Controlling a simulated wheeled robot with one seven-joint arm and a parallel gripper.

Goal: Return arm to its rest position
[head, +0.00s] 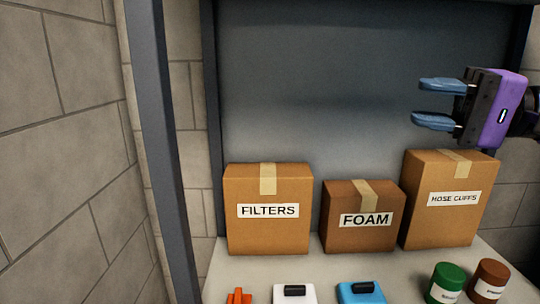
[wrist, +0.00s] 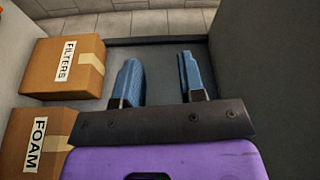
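My gripper (head: 438,103) has a purple body and two blue fingers. In the head view it is at the upper right, pointing left, above the hose cuffs box (head: 448,205). The fingers are apart with nothing between them. In the wrist view my gripper (wrist: 160,80) is also open and empty, with the shelf surface and back edge seen past the fingertips. It touches no box that I can see.
A filters box (head: 268,225) and a foam box (head: 361,235) stand left of the hose cuffs box on the shelf (head: 250,265). In front are an orange item (head: 239,297), white (head: 294,294) and blue (head: 361,293) containers, and green (head: 446,284) and brown (head: 489,281) jars. A post (head: 160,150) stands left.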

